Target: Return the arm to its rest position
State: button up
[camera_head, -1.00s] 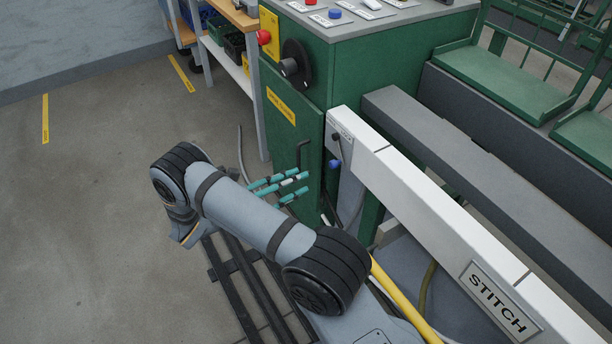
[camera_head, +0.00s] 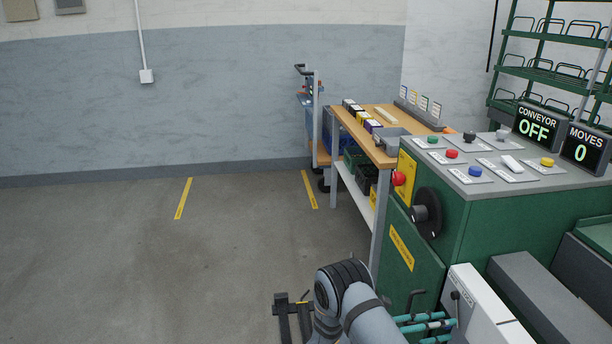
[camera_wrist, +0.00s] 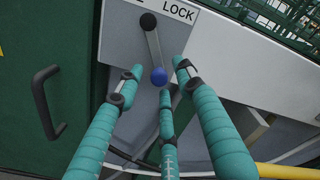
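My gripper (camera_head: 428,325) has three teal fingers and shows at the bottom right of the head view, in front of the green press cabinet. In the wrist view my gripper (camera_wrist: 158,78) has its fingers spread, with nothing held between them. Beyond the fingertips is a lever (camera_wrist: 154,48) with a blue ball knob (camera_wrist: 159,76). It hangs down, tilted slightly right, from a black pivot below a plate reading LOCK (camera_wrist: 178,13). The fingers surround the knob in the picture; contact cannot be told. My arm comes up from the bottom of the head view, only partly visible.
The green cabinet (camera_head: 400,280) has a black door handle (camera_wrist: 45,100) left of my fingers. Its console (camera_head: 485,165) carries buttons; displays read CONVEYOR OFF and MOVES 0. A wooden workbench (camera_head: 372,118) stands behind. The floor at left (camera_head: 110,260) is clear.

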jog(key=shift+w+d+f+b, duration=0.2)
jog(key=shift+d+b, duration=0.15)
jog(key=shift+d, duration=0.15)
jog(key=shift+w+d+f+b, duration=0.1)
jog(key=shift+d+f+b, duration=0.05)
jog(key=shift+d+b, duration=0.3)
jog(key=shift+w+r+m+b, duration=0.2)
jog(key=shift+m+b, duration=0.25)
jog(key=shift+m, duration=0.25)
jog(key=shift+r+p, duration=0.15)
jog(key=shift+p, duration=0.2)
